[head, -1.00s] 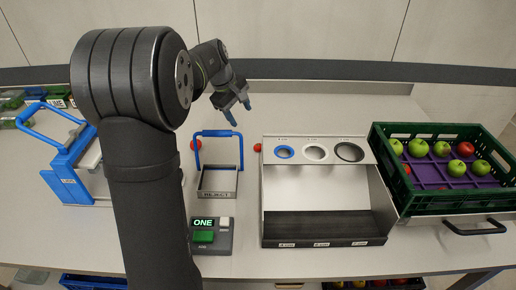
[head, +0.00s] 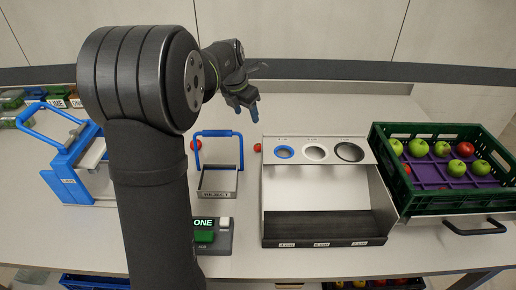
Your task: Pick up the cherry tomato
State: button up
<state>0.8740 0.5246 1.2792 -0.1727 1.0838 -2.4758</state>
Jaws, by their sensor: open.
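A small red ball (head: 257,147), which looks like the cherry tomato, lies on the table just left of the sorting stand. A slightly larger red ball (head: 195,145) lies behind the reject tray, partly hidden by its handle. I cannot tell for certain which of the two is the tomato. My gripper (head: 245,109) has blue fingertips and is open, with nothing between them. In the picture it is above and slightly left of the small red ball, apart from it.
The reject tray (head: 217,194) with a blue handle stands near the sorting stand (head: 317,241), which has three round holes. A green crate (head: 398,186) of green and red apples is at right. A blue-framed device (head: 66,186) is at left. A button box (head: 213,234) reads ONE. The back table is clear.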

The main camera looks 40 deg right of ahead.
jog(key=n, duration=0.1)
send_over(257, 146)
jog(key=a, duration=0.1)
jog(key=f, duration=1.1)
jog(key=shift+w+a+f, duration=0.2)
jog(key=shift+f, duration=0.15)
jog(key=x, duration=0.5)
jog(key=shift+s+f, duration=0.1)
jog(key=shift+s, duration=0.25)
jog(key=c, duration=1.1)
